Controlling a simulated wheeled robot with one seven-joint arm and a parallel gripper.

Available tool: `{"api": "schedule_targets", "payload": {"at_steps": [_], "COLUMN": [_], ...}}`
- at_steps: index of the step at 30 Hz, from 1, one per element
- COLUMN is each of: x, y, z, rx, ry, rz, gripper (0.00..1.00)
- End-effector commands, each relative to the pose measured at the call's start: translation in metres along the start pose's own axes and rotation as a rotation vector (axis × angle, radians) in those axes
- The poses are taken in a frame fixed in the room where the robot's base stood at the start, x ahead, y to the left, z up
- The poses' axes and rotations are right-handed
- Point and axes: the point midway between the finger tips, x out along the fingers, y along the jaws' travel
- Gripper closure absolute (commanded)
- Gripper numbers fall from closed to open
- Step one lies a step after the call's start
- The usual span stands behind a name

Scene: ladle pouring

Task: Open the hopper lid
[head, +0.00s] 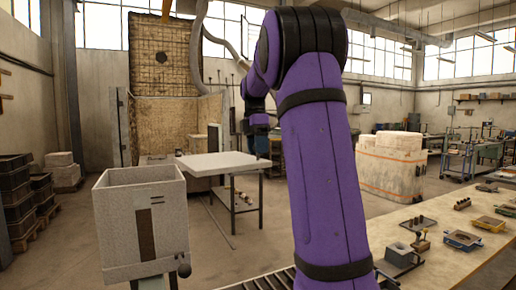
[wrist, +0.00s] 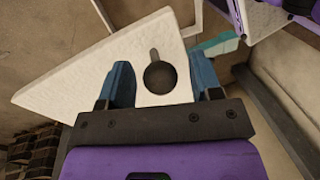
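A pale, box-shaped bin (head: 115,225) that looks like the hopper stands at the left in the head view. It has a dark vertical strip on its front and a dark ball at its lower right. In the wrist view, a white panel (wrist: 75,85) lies beyond my gripper (wrist: 162,82). A dark round knob with a short stem (wrist: 160,77) shows between the two blue fingers, with gaps on both sides. The fingers are open and hold nothing. In the head view my purple arm partly hides the gripper's surroundings.
A white slab on dark legs (head: 222,164) stands right of the bin. A workbench (head: 440,245) with small metal parts is at the lower right. Dark crates (head: 15,190) are stacked at the far left. A wrapped pale block (head: 390,165) stands behind my arm.

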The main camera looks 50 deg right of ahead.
Motion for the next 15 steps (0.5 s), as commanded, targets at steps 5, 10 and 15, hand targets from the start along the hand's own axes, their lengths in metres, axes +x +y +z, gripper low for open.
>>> {"api": "schedule_targets", "payload": {"at_steps": [5, 10, 15], "x": [0.000, -0.005, -0.029], "y": [0.000, 0.000, 0.000], "z": [0.001, 0.001, 0.001], "rx": [0.002, 0.002, 0.002], "ry": [0.000, -0.001, -0.001], "rz": [-0.001, 0.000, 0.002], "gripper": [0.42, 0.42, 0.42]}}
